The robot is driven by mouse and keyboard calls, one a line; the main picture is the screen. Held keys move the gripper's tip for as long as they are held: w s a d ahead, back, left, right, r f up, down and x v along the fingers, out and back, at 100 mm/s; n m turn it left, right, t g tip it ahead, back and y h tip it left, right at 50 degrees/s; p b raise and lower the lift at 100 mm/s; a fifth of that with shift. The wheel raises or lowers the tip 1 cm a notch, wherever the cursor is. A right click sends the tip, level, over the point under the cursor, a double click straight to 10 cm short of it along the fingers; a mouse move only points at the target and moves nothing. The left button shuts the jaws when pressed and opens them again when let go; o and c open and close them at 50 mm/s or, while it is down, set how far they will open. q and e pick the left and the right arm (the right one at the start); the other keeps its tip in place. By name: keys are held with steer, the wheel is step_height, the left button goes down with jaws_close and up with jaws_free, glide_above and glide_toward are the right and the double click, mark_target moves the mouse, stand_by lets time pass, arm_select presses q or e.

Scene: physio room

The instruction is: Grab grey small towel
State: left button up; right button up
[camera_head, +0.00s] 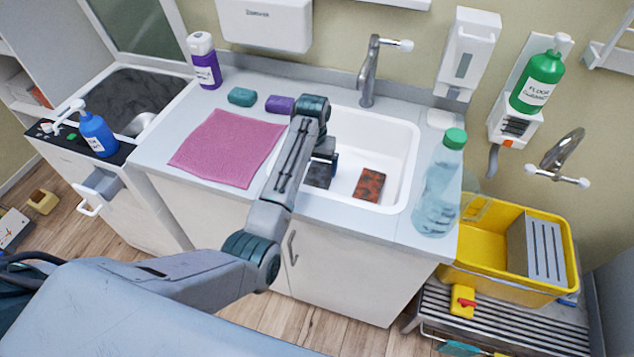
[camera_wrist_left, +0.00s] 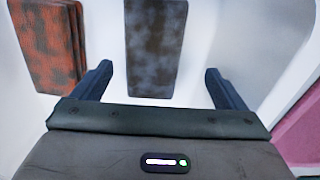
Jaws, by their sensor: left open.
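The grey small towel (camera_head: 318,176) is a dark, mottled folded piece lying in the white sink (camera_head: 406,160), partly hidden behind my left gripper in the head view. In the left wrist view the grey towel (camera_wrist_left: 155,45) lies ahead, between the two fingers in the picture. My left gripper (camera_head: 326,160) reaches down over the left part of the sink. Its fingers (camera_wrist_left: 158,76) are open with nothing between them, and they look apart from the towel. My right gripper is not in view.
A rust-red folded towel (camera_head: 369,184) lies right of the grey one in the sink. A faucet (camera_head: 369,72) stands behind. A clear bottle (camera_head: 438,190) stands at the right counter edge. A pink cloth (camera_head: 225,147) and two soap-like blocks (camera_head: 279,104) are on the left.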

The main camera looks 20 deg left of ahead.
mark_target(316, 178)
arm_select(q)
steer(key=shift+s+f, duration=0.1)
steer(key=shift+f, duration=0.8)
steer(key=f, duration=0.1)
steer(key=f+p, duration=0.1)
steer(key=f, duration=0.2)
steer(key=shift+w+d+f+p, duration=0.2)
steer(key=shift+d+f+p, duration=0.1)
steer(key=shift+d+f, duration=0.1)
steer(key=shift+f, duration=0.4)
steer(key=c, duration=1.2)
